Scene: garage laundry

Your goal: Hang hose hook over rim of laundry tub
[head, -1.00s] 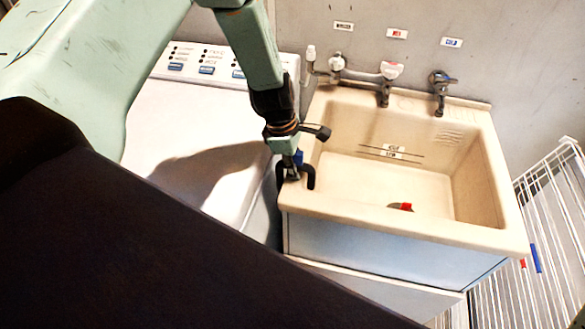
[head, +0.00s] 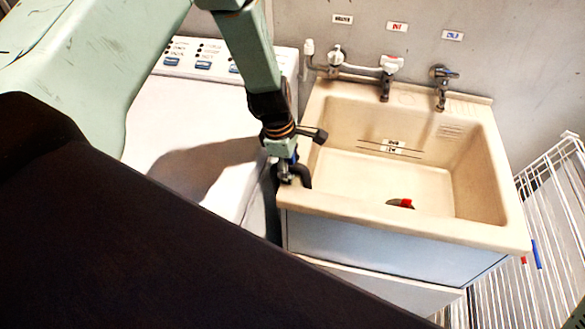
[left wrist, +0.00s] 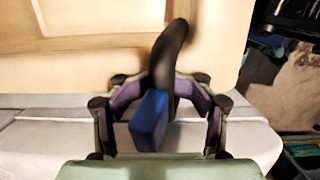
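The laundry tub (head: 400,225) is a cream basin on a cabinet. The hose hook is a black curved piece (head: 304,176) with a blue part, at the tub's front left corner. Its curve shows over the left rim and a dark length hangs on the outer side, in the gap beside the washer. I cannot tell whether it touches the rim. My left gripper (head: 288,172) is above that corner. In the left wrist view its fingers close around the hook (left wrist: 170,50), with the blue block (left wrist: 148,119) between them.
A white washing machine (head: 185,125) stands left of the tub. Taps (head: 388,75) are at the tub's back edge. A small red and dark item (head: 401,203) lies in the basin. A white wire rack (head: 550,210) stands at the right.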

